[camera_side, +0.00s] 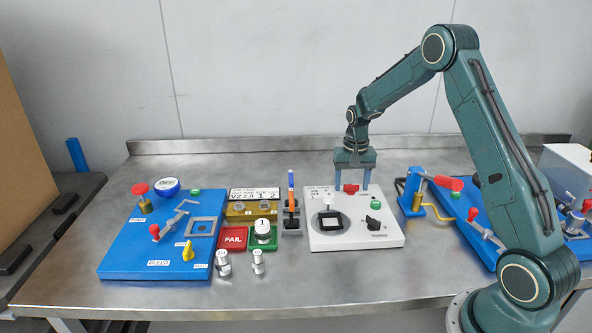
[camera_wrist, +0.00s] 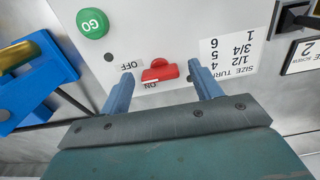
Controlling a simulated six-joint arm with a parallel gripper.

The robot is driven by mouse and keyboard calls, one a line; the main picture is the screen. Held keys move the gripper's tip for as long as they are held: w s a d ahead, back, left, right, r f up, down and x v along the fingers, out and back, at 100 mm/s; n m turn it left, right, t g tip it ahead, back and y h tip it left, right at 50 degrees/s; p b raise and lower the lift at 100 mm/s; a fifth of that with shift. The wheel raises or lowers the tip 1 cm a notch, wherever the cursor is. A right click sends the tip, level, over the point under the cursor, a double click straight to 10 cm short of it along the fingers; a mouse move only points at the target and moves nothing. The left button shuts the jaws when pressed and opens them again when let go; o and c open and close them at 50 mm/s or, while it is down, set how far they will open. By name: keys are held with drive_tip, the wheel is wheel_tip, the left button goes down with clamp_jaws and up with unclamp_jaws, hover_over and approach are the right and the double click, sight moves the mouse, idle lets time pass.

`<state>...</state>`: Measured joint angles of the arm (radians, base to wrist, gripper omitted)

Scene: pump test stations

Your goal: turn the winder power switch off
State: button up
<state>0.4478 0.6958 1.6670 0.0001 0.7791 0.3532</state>
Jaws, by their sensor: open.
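The red power switch (camera_side: 351,188) is on the back part of the white winder box (camera_side: 330,241). In the wrist view, the red switch (camera_wrist: 160,71) lies between my fingertips, with an OFF label (camera_wrist: 125,66) to its left and a partly covered ON label (camera_wrist: 150,85) just below it. Which way its lever is set is hard to tell. My gripper (camera_side: 352,184) points down over the switch, open, one finger on each side. In the wrist view, gaps show between the switch and both fingers; nothing is held.
The box also carries a green GO button (camera_side: 376,205), a black knob (camera_side: 373,222) and a white knob over a square black-framed window. A blue clamp stand (camera_side: 415,195) is close on the right. An orange-blue driver in a holder (camera_side: 291,205) and a blue fixture board (camera_side: 150,255) are left.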

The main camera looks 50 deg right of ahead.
sight(351, 185)
wheel_tip(351, 185, up, 14)
drive_tip(key=shift+f, duration=0.15)
idle(0.5)
drive_tip(key=shift+a, duration=0.1)
drive_tip(key=s+a+r+n+t, duration=0.3)
drive_tip(key=s+a+r+n, duration=0.2)
drive_tip(key=s+a+r, duration=0.8)
drive_tip(key=s+a+f+n+t, duration=0.2)
drive_tip(key=s+a+f+n, duration=0.2)
drive_tip(key=s+a, duration=0.4)
drive_tip(key=shift+s+a+f+t, duration=0.2)
drive_tip(key=shift+s+t, duration=0.1)
drive_tip(key=shift+s, duration=2.75)
